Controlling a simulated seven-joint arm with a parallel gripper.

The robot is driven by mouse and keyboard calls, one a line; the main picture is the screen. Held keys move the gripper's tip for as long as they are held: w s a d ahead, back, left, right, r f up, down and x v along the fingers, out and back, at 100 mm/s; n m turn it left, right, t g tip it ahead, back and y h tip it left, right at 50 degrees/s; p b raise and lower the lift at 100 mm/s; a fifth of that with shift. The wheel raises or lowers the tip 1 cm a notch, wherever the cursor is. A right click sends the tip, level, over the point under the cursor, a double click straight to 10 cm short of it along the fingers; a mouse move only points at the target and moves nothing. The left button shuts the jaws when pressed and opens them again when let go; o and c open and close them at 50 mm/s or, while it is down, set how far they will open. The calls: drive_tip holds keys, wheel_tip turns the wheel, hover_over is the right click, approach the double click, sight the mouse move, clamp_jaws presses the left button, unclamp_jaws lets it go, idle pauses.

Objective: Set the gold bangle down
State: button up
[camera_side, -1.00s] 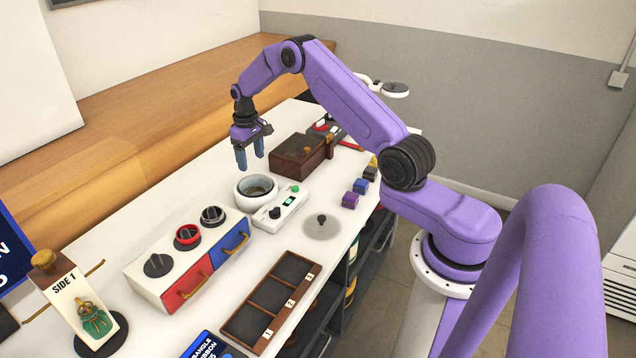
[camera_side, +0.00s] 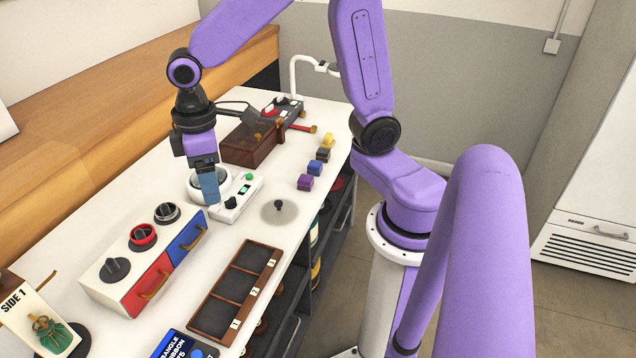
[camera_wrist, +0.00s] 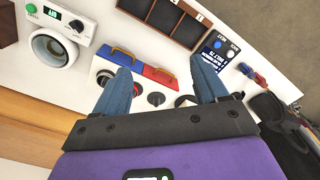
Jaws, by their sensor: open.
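I cannot make out a gold bangle in either view. My gripper (camera_side: 210,198) points down beside the white round basin (camera_side: 190,182), partly covering it in the side view. In the wrist view my gripper (camera_wrist: 160,62) has its two blue fingers wide apart, with nothing held between them. Below the fingers is the white drawer unit (camera_side: 105,292), with a red and a blue drawer front and several round black fittings on top. The basin also shows in the wrist view (camera_wrist: 36,48); I cannot tell what is inside it.
A brown tray (camera_side: 262,246) with three dark compartments lies near the front edge. A control box (camera_side: 237,205), a grey disc with a knob (camera_side: 279,212), small coloured blocks (camera_side: 305,182) and a dark wooden box (camera_side: 240,157) stand around. A SIDE 1 stand (camera_side: 22,310) is at lower left.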

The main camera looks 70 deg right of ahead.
drive_tip(key=s+d+n, duration=0.2)
drive_tip(key=s, duration=0.7)
drive_tip(key=s+d+n, duration=0.2)
drive_tip(key=s, duration=0.8)
drive_tip(key=shift+s+d+r, duration=0.15)
drive_tip(key=shift+r, duration=0.05)
